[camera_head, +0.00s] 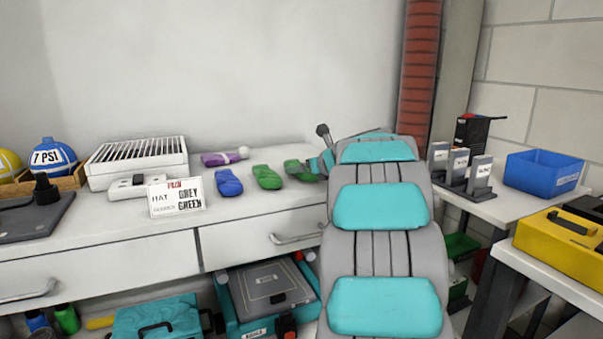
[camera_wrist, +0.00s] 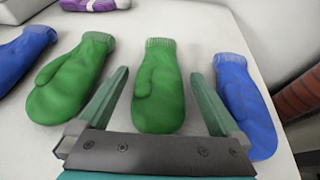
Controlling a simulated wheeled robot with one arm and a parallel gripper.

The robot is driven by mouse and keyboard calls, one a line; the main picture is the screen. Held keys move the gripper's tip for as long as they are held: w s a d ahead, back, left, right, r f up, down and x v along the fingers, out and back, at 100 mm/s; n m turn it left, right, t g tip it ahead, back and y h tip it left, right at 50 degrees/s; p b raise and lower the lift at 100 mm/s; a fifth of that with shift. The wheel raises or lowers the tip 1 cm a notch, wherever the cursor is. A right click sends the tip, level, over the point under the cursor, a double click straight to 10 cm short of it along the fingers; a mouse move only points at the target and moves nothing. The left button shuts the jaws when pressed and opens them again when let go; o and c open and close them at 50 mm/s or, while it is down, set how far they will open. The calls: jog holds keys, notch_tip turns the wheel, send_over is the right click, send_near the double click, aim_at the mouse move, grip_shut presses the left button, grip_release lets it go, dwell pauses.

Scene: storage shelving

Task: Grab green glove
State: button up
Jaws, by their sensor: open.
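Two green gloves lie flat on the white counter. In the wrist view one green glove (camera_wrist: 160,92) lies between my gripper's (camera_wrist: 159,75) two spread fingers, its cuff pointing away. I cannot tell whether the fingers touch it. The other green glove (camera_wrist: 72,80) lies just outside the left finger. In the head view the left green glove (camera_head: 267,177) is clear, and the other green glove (camera_head: 297,169) is partly hidden by my gripper (camera_head: 318,165). My gripper is open and holds nothing.
A blue glove (camera_wrist: 245,100) lies right of my right finger; another blue glove (camera_head: 229,183) lies left of the green ones. A purple item (camera_head: 222,158) lies behind. The wall (camera_head: 230,80) rises behind the counter (camera_head: 250,209).

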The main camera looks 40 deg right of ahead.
jog(key=shift+w+f, duration=0.2)
jog(key=shift+w, duration=0.25)
jog(key=c, duration=1.3)
